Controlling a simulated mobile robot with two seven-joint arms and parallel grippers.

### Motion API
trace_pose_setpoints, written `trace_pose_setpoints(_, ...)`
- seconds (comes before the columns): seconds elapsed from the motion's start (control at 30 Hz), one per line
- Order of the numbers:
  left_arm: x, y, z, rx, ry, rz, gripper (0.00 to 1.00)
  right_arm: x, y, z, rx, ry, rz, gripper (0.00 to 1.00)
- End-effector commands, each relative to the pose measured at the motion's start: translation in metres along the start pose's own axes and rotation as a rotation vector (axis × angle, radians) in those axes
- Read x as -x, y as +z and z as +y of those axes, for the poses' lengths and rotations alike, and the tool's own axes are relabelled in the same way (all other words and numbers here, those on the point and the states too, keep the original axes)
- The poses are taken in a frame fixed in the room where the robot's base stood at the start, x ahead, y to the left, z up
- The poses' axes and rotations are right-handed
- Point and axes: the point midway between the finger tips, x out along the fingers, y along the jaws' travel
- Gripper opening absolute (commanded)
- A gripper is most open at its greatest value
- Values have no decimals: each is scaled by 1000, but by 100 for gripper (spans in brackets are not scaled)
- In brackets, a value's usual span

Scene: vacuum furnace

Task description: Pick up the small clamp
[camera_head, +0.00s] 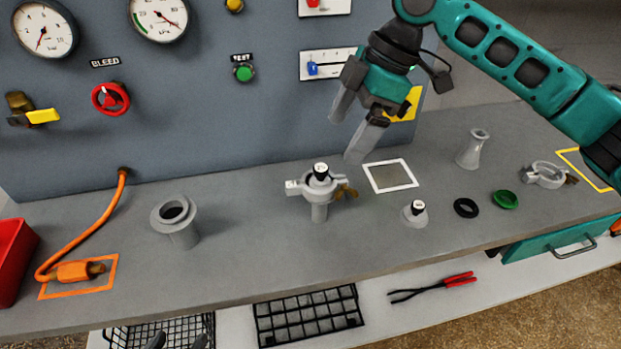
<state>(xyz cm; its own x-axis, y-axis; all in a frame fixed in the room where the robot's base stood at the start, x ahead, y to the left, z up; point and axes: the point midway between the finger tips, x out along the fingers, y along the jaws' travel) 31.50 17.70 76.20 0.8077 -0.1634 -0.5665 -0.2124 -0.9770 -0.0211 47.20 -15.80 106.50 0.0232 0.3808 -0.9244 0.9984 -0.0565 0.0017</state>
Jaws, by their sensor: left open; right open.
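Two metal clamps show. One clamp (292,187) sits around a fitting on a post in the middle of the bench, with a brassy wing nut on its right and a black-and-white cap on top. The other clamp (545,174) lies on the bench at the far right, apart from other parts. I cannot tell for certain which is the small one. My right gripper (347,138) is open and empty, above and behind the middle clamp. Two dark fingertips at the bottom edge look like my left gripper (178,342); they are apart, with most of it out of frame.
A flanged port (178,220) stands left. A small capped fitting (415,214), black ring (466,208), green ring (505,200) and grey tapered tube (473,150) stand or lie right. The gauge panel (200,110) rises behind. A wire rack (308,315) is below the bench.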

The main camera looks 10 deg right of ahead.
Motion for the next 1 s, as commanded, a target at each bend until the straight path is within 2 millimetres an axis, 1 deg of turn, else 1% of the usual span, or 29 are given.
trace_pose_setpoints(0.03, 0, 3, 1, 1, 1, -4, 70, -12, 0, -1, 0, -4, -1, 95)
trace_pose_setpoints(0.13, 0, 6, 1, 2, 1, -7, 70, -29, 0, -1, 0, -2, 0, 95)
trace_pose_setpoints(0.2, 0, 6, 1, 2, 1, -8, 70, -37, 0, 0, 0, -1, 1, 95)
trace_pose_setpoints(0.43, -1, 7, 1, 2, 1, -8, 70, -55, 0, -2, 0, -1, 0, 95)
trace_pose_setpoints(0.6, -2, 8, 1, 2, 1, -7, 70, -81, 0, -6, 0, -1, 0, 95)
trace_pose_setpoints(0.7, -2, 7, 1, 1, 1, -5, 70, -93, 0, -6, 0, -1, 1, 95)
trace_pose_setpoints(0.8, -4, 5, 0, 1, 0, -1, 70, -98, 0, -6, 1, 2, 1, 95)
trace_pose_setpoints(1.0, -5, 2, 0, 0, -1, 5, 70, -98, 0, -6, 1, 2, 1, 95)
